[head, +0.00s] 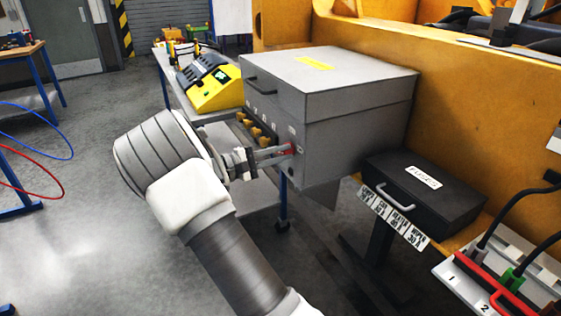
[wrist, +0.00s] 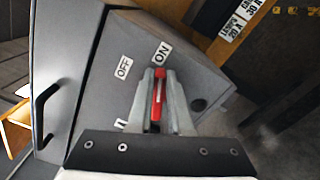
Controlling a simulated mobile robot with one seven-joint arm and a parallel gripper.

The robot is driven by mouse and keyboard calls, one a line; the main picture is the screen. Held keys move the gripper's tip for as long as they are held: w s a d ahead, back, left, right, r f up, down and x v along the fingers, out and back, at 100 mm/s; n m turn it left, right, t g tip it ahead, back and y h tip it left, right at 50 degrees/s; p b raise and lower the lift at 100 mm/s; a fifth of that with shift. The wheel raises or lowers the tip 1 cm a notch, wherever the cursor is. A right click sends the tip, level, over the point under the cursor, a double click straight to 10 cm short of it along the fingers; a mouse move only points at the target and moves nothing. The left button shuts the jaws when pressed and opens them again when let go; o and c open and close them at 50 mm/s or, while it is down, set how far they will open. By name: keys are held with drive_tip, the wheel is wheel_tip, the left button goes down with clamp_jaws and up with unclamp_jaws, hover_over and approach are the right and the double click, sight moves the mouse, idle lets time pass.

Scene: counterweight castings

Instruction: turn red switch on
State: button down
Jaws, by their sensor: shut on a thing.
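The red switch (wrist: 157,97) is a slim red lever on the front face of a grey metal box (head: 345,125). In the wrist view it sits between the two fingers of my gripper (wrist: 160,100), which is shut on it. The lever's tip points toward the ON label (wrist: 162,54). The OFF label (wrist: 124,68) is to its left.
A black fuses case (head: 425,188) with a handle lies to the right. A yellow device (head: 213,88) stands on a bench behind. Open floor (head: 80,200) is at left.

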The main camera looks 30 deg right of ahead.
drive_tip(key=m+b, duration=0.1)
drive_tip(key=f+m+b, duration=0.1)
drive_tip(key=m+b, duration=0.1)
drive_tip(key=shift+s+f, duration=0.1)
drive_tip(key=shift+f+m+b, duration=0.1)
drive_tip(key=shift+m+b, duration=0.8)
drive_tip(key=c, duration=0.8)
unclamp_jaws()
drive_tip(key=shift+c, duration=0.2)
drive_tip(key=shift+a, duration=0.15)
drive_tip(key=a+p, duration=0.2)
drive_tip(key=a, duration=1.5)
drive_tip(key=shift+s, duration=0.3)
